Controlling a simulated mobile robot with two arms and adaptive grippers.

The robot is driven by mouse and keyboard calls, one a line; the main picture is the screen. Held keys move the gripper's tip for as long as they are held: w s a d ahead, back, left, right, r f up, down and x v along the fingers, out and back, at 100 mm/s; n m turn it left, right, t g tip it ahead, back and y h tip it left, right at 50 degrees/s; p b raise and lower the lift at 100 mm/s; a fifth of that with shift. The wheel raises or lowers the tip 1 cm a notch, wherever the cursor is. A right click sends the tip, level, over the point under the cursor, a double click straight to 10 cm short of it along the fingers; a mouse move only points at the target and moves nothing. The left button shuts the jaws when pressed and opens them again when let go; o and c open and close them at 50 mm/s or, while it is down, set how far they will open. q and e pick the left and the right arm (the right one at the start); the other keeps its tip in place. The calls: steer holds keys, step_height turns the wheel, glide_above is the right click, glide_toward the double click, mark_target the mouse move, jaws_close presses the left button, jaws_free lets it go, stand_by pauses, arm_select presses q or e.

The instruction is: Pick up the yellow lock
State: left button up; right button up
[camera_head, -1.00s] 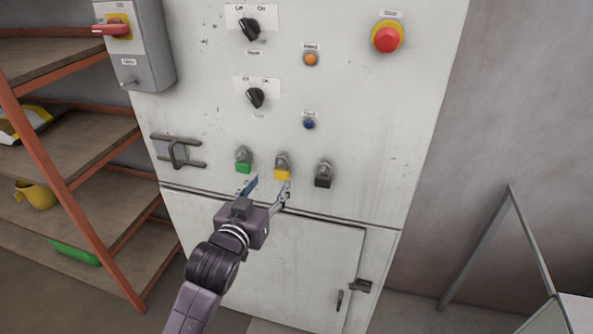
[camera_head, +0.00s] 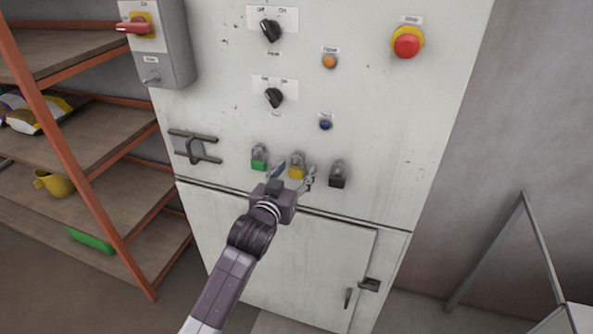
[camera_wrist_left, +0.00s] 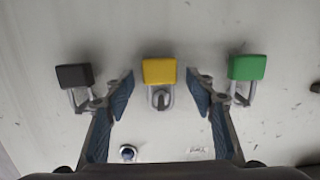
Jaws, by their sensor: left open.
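The yellow lock (camera_head: 297,172) hangs by its grey shackle on the front of the white cabinet, between a green lock (camera_head: 259,164) on its left and a black lock (camera_head: 337,181) on its right. My left gripper (camera_head: 294,176) is open at the yellow lock, with one finger to each side of it. In the left wrist view the yellow lock (camera_wrist_left: 159,71) sits between the two spread fingers (camera_wrist_left: 162,92), with a gap on both sides. The green lock (camera_wrist_left: 247,67) and black lock (camera_wrist_left: 75,76) are outside the fingers. My right gripper is not in view.
The cabinet (camera_head: 380,130) carries black rotary switches, a red stop button (camera_head: 406,45), and a handle (camera_head: 194,148) left of the locks. A shelf rack (camera_head: 75,150) stands at the left. A metal frame (camera_head: 490,250) stands at the right.

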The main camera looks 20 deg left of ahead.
arm_select(q)
steer(key=c, duration=1.3)
steer(key=shift+o, duration=0.2)
steer(key=shift+r, duration=0.15)
steer(key=shift+r, duration=0.55)
steer(key=s+b, duration=0.4)
steer(key=s, duration=1.4)
steer(key=shift+a, duration=0.35)
